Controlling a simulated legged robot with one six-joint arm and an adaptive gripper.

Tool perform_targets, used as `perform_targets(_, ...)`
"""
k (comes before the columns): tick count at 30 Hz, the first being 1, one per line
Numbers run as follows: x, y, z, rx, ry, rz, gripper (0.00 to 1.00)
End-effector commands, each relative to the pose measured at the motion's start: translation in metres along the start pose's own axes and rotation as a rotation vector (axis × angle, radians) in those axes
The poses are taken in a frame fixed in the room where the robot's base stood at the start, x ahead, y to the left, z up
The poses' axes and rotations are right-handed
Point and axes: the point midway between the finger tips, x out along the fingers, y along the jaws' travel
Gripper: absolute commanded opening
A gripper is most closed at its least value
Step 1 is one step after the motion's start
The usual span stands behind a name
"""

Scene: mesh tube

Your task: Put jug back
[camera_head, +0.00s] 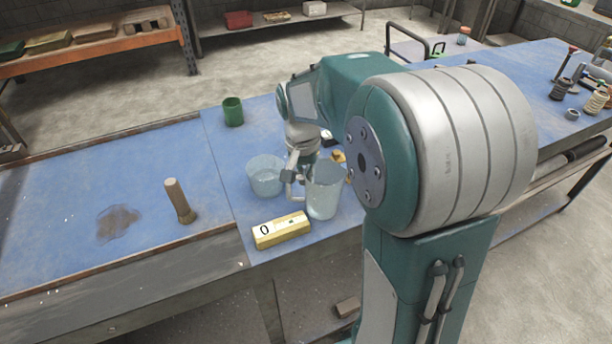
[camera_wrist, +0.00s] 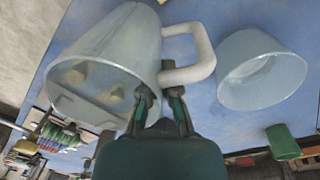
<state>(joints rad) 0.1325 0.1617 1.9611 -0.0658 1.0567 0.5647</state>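The jug (camera_head: 325,192) is a translucent, pale vessel with a white handle (camera_wrist: 205,55). It is at the right part of the blue bench in the head view, and its body (camera_wrist: 105,65) fills the upper left of the wrist view. My gripper (camera_wrist: 160,92) has its two fingers apart, with the tips close to the lower arm of the handle. Whether they touch it cannot be told. In the head view my gripper (camera_head: 290,176) is at the left side of the jug, partly hidden by the handle and arm.
A translucent tub (camera_head: 265,176) stands just left of the jug. A yellow box marked 0 (camera_head: 282,230) is in front. A green cup (camera_head: 232,112) stands behind, and a brown peg-like object (camera_head: 179,201) is left. A dark stain (camera_head: 118,223) marks the otherwise open left bench.

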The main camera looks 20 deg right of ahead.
Motion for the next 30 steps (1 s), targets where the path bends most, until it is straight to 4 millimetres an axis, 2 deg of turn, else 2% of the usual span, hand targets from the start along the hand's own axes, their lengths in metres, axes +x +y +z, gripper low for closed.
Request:
perform_targets(4, 0.002, 0.0, 0.0, 0.0, 0.0, 0.0, 0.0)
perform_targets(7, 0.002, 0.0, 0.0, 0.0, 0.0, 0.0, 0.43)
perform_targets(20, -0.003, 0.0, 0.0, 0.0, 0.002, -0.001, 0.43)
perform_targets(23, -0.015, 0.0, -0.001, 0.0, 0.003, -0.002, 0.43)
perform_targets(30, -0.065, -0.001, -0.001, -0.001, 0.005, -0.003, 0.43)
